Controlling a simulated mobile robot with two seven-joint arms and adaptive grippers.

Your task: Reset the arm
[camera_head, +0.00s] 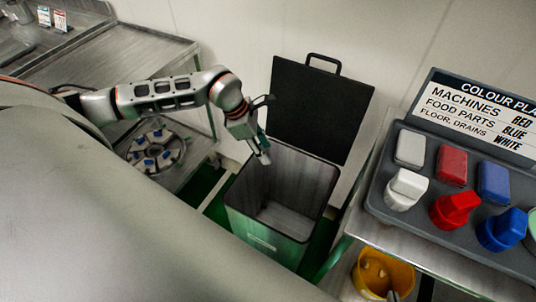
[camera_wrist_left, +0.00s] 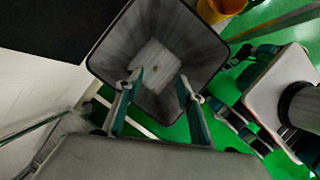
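The bin's dark lid (camera_head: 315,110) stands raised behind it. At right, a grey tray (camera_head: 378,205) holds white, red and blue tools below a colour sign (camera_head: 480,115). A yellow bucket (camera_head: 385,272) sits under that table. A metal table (camera_head: 125,60) is at left, with a round holder (camera_head: 155,150) below.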

